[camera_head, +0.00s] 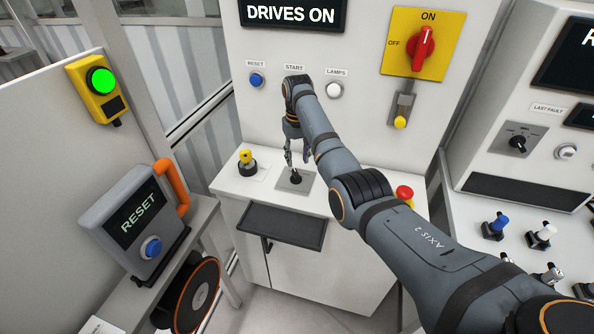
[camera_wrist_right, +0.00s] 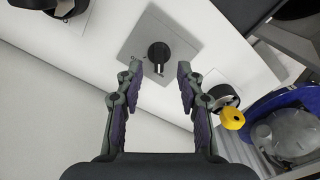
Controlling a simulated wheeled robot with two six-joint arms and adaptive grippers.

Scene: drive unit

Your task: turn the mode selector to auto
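A black rotary knob (camera_head: 295,178) on a square grey plate (camera_head: 286,186) sits on the white console ledge; it appears to be the mode selector. In the right wrist view the knob (camera_wrist_right: 158,53) lies ahead of the fingertips, centred between them, with a pale mark at its lower end. Its position lettering cannot be read. My right gripper (camera_head: 297,158) points down just above the knob, its fingers open and apart; in the wrist view the gripper (camera_wrist_right: 158,75) holds nothing. Contact with the knob cannot be made out. My left gripper is out of view.
A yellow-topped key switch (camera_head: 247,161) stands left of the knob, and a red button (camera_head: 404,193) stands to its right. A black tray (camera_head: 283,226) juts out in front. Another black knob (camera_head: 518,143) is on the right-hand console. The red switch (camera_head: 423,48) is above.

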